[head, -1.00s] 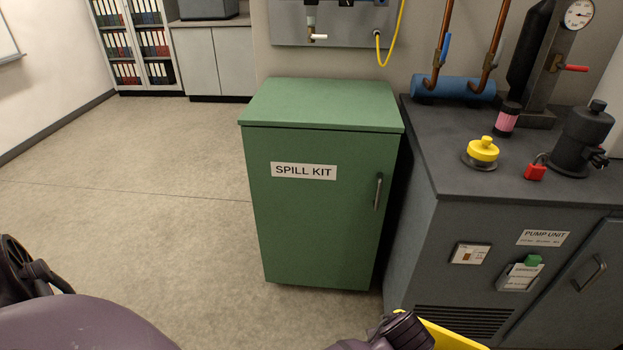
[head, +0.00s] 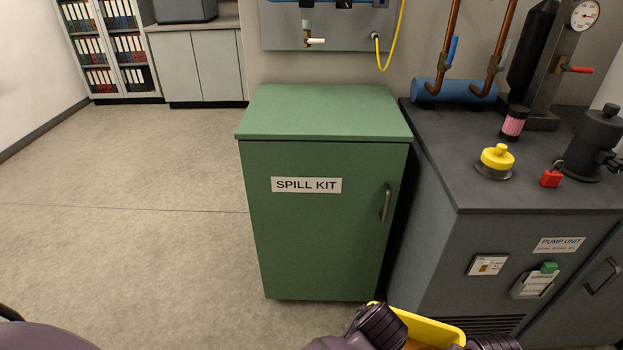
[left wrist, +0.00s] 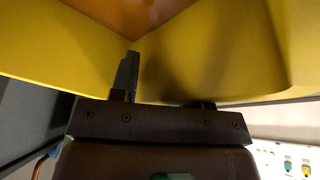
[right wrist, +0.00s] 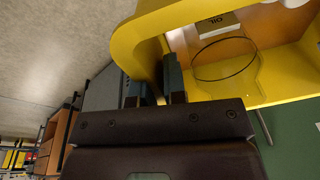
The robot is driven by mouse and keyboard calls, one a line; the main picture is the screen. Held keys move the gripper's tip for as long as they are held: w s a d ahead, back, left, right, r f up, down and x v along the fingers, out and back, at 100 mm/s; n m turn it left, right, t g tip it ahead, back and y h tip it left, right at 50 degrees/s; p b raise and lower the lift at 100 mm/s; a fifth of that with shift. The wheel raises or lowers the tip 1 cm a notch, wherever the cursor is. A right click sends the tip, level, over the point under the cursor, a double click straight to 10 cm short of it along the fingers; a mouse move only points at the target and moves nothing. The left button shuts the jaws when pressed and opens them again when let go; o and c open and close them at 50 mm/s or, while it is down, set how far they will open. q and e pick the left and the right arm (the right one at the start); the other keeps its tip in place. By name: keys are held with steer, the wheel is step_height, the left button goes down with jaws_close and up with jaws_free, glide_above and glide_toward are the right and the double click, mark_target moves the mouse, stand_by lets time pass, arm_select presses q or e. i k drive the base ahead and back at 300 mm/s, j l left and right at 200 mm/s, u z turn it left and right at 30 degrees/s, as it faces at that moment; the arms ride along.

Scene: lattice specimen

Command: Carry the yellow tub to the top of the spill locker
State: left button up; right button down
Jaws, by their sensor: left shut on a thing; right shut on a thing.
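The yellow tub (head: 432,331) is at the bottom edge of the head view, in front of the locker's lower right side, below its top. Only its upper part shows there. My left gripper (left wrist: 128,68) is shut on the tub, whose yellow wall (left wrist: 210,50) fills much of the left wrist view. My right gripper (right wrist: 155,78) is shut on the tub's rim in the right wrist view. A box marked OIL (right wrist: 219,25) and a clear, dark-edged item lie inside the tub. The green spill locker (head: 320,230) is upright, labelled SPILL KIT, its flat top (head: 325,112) bare.
The grey pump unit (head: 480,235) stands close to the locker's right, with a yellow-capped fitting (head: 496,160), a red padlock (head: 551,176) and a gauge above. A wall panel with a yellow hose (head: 392,45) is behind the locker. Floor (head: 130,210) to the left is clear.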

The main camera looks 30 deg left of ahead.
mark_target(322, 114)
steer(key=i+j+u, duration=0.1)
steer(key=j, duration=0.35)
steer(key=i+j+u, duration=0.1)
steer(key=j, duration=0.4)
steer(key=i+j+u, duration=0.1)
steer(key=j, duration=0.35)
